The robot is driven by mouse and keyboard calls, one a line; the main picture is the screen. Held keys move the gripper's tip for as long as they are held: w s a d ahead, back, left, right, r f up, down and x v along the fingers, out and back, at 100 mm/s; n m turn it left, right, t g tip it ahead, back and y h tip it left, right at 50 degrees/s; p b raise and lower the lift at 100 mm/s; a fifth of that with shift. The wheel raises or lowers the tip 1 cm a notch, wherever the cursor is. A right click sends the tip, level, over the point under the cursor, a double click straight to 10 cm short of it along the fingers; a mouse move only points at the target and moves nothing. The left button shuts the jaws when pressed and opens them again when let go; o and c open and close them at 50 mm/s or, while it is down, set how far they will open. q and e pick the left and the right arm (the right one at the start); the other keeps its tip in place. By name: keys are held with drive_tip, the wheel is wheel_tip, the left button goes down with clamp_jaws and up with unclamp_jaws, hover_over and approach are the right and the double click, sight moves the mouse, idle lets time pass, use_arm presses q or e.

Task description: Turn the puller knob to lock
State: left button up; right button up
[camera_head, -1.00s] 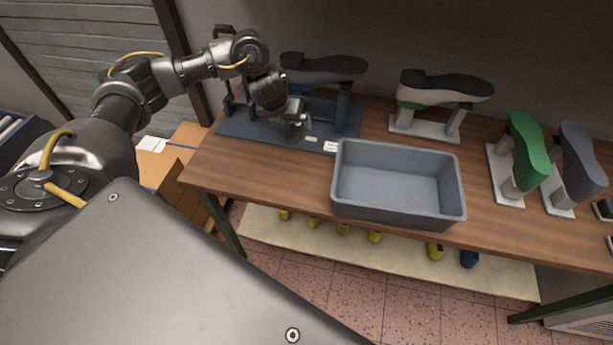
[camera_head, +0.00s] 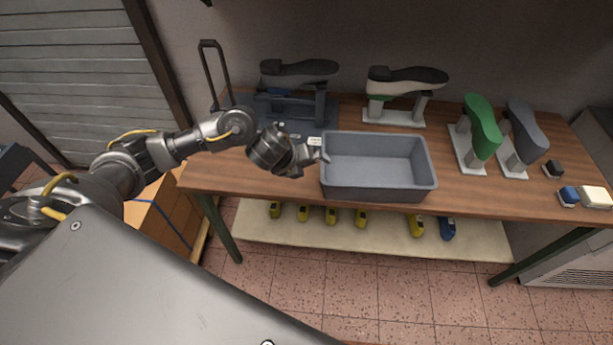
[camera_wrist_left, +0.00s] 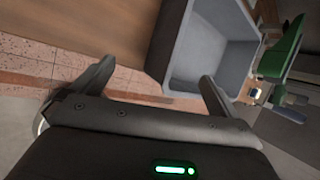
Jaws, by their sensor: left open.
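The shoe-last puller (camera_head: 290,108) stands at the back left of the table, a dark blue-grey fixture on a flat base with a tall handle frame (camera_head: 214,75). A dark shoe last (camera_head: 299,72) rests on top of it. I cannot clearly make out its knob; my left arm hides part of the base. My left gripper (camera_head: 318,155) is in front of the puller, by the left rim of the grey bin. My right gripper is out of view.
The grey bin (camera_head: 431,170) is empty on the wooden table (camera_head: 250,178). A white-and-black last (camera_head: 405,82), a green last (camera_head: 482,127) and a grey last (camera_head: 526,130) stand on supports to the right. Several yellow lasts (camera_head: 303,213) lie on the lower shelf.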

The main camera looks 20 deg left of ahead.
use_arm(q)
drive_tip(key=shift+s+d+f+n, duration=0.3)
drive_tip(key=shift+s+d+n, duration=0.1)
drive_tip(key=shift+s+d, duration=0.3)
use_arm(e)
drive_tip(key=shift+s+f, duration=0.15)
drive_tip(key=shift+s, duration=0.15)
use_arm(q)
drive_tip(key=shift+w, duration=0.1)
